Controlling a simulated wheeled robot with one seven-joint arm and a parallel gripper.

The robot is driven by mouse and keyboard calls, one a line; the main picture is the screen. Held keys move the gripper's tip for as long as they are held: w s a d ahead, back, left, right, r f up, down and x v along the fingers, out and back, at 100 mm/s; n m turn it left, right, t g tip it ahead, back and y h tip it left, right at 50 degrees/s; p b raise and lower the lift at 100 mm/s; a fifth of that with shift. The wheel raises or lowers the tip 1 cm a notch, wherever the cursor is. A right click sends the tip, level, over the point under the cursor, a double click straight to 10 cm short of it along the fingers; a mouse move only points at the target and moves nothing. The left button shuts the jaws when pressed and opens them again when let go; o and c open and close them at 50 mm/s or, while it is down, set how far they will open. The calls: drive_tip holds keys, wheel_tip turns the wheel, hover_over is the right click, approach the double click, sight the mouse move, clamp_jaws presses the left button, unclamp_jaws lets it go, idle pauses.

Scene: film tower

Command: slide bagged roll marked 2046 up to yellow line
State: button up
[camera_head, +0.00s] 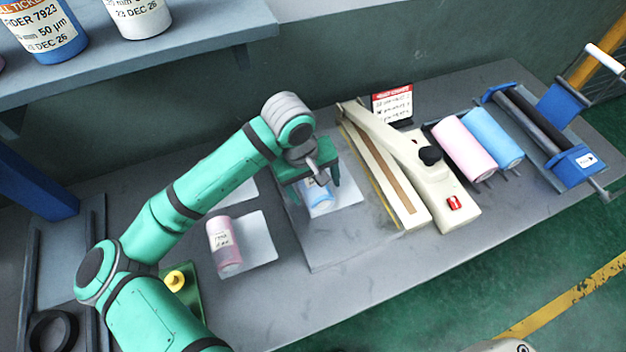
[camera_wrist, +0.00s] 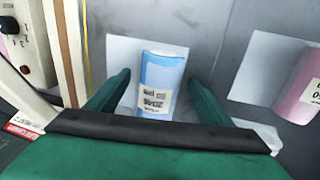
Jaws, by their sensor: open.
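A blue roll (camera_head: 319,197) lies on a pale, flat bag (camera_head: 347,191) on the grey board beside the sealer. It also shows in the wrist view (camera_wrist: 162,70), with a printed label whose number I cannot read for certain. My gripper (camera_head: 313,194) is open above the blue roll. In the wrist view its fingers (camera_wrist: 160,78) stand on either side of the roll, with gaps showing. The yellow line (camera_head: 372,172) runs along the near side of the sealer, and it shows left of the bag in the wrist view (camera_wrist: 86,40), apart from it.
The cream heat sealer (camera_head: 435,185) stands right of the board. A pink roll (camera_head: 224,246) on another pale bag lies to the left. Pink and blue rolls (camera_head: 465,150) lie beyond the sealer, near a blue roller stand (camera_head: 575,165). A shelf (camera_head: 200,45) overhangs the back left.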

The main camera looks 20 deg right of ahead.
drive_tip(key=c, duration=1.4)
drive_tip(key=shift+o, duration=0.2)
drive_tip(key=shift+w+d, duration=0.15)
drive_tip(key=shift+d, duration=2.8)
drive_tip(key=shift+w+d, duration=0.1)
drive_tip(key=shift+d, duration=2.9)
drive_tip(key=shift+s+d, duration=0.1)
drive_tip(key=shift+w, duration=0.4)
